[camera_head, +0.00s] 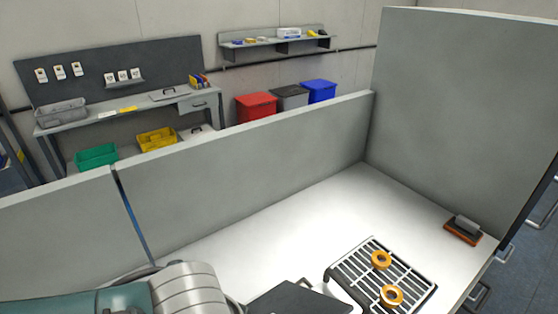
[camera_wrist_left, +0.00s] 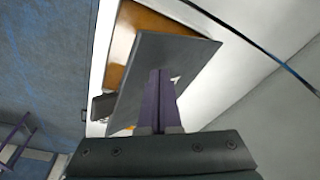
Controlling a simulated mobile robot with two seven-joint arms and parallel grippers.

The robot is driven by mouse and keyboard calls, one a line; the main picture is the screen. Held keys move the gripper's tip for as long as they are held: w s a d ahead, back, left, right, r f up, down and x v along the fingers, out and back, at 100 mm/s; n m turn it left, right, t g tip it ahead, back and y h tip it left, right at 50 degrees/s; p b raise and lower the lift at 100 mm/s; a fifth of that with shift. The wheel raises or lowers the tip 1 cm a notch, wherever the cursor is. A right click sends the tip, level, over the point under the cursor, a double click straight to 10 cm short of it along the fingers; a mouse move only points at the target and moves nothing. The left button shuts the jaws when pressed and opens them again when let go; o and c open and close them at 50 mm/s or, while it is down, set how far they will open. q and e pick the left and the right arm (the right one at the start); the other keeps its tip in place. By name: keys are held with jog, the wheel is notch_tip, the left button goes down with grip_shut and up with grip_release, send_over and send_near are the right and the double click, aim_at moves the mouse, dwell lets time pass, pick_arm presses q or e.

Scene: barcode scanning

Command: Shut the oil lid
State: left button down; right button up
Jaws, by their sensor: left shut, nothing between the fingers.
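A flat dark grey plate, probably the oil lid (camera_wrist_left: 190,55), fills the middle of the left wrist view and looks tilted. An orange-brown surface, possibly the oil (camera_wrist_left: 137,28), shows past its edge. My left gripper (camera_wrist_left: 160,95) is shut and empty, its purple fingers against or just in front of the plate; I cannot tell whether they touch. In the head view a dark panel, likely the same lid (camera_head: 298,299), shows at the bottom edge, cut off by the frame. My left arm comes in from the lower left, beside it. My right gripper is not in view.
A grey grate (camera_head: 362,275) with two orange rings (camera_head: 381,260) stands on the white counter (camera_head: 270,230), right of the dark panel. An orange and dark block (camera_head: 464,229) lies near the right edge. Grey partitions (camera_head: 250,165) bound the back. The counter's middle is clear.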

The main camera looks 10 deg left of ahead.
pick_arm(q)
jog(key=f+b, duration=0.1)
jog(key=s+d+f+b, duration=0.1)
jog(key=d+f, duration=0.1)
jog(key=f, duration=0.1)
jog(key=shift+s+f+b, duration=0.1)
jog(key=shift+s+b, duration=0.3)
dwell(0.4)
notch_tip(320, 180, up, 9)
jog(key=p, duration=0.9)
jog(key=shift+d+p, duration=0.1)
jog(key=shift+p, duration=0.3)
